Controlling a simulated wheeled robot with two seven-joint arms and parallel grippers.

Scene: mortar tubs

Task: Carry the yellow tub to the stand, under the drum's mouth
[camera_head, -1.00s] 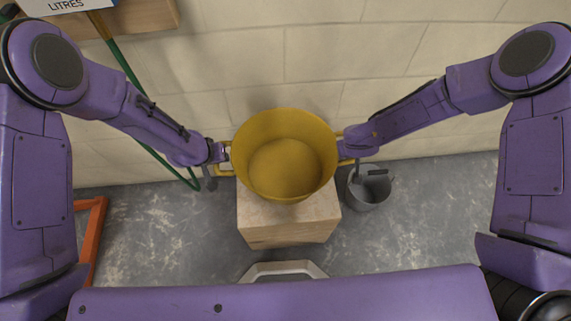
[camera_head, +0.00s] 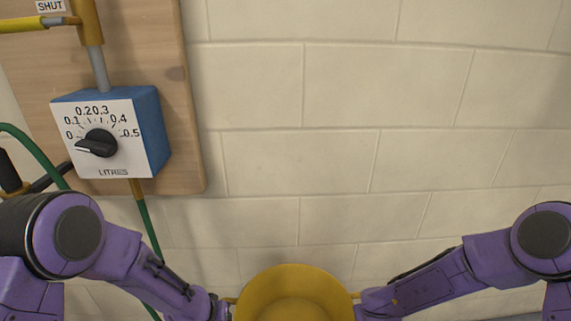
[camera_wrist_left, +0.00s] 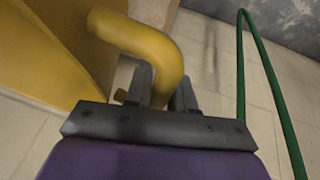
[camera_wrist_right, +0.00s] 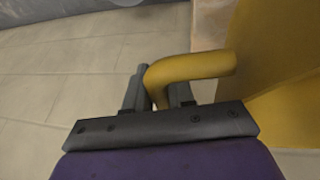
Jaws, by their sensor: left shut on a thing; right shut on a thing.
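The yellow tub (camera_head: 296,286) shows at the bottom edge of the head view, between my two arms; its lower part is cut off. My left gripper (camera_wrist_left: 160,92) is shut on one of the tub's handles, a bent yellow bar, in the left wrist view. My right gripper (camera_wrist_right: 160,92) is shut on the opposite handle in the right wrist view. In the head view my left gripper (camera_head: 226,306) and right gripper (camera_head: 358,304) are at the tub's two sides. The stand and the drum cannot be made out in the head view now.
A blue box with a litres dial (camera_head: 102,138) is on a wooden board (camera_head: 184,150) on the wall at the left. A green hose (camera_head: 148,230) hangs below it. The pale block wall (camera_head: 340,150) fills the rest of the head view.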

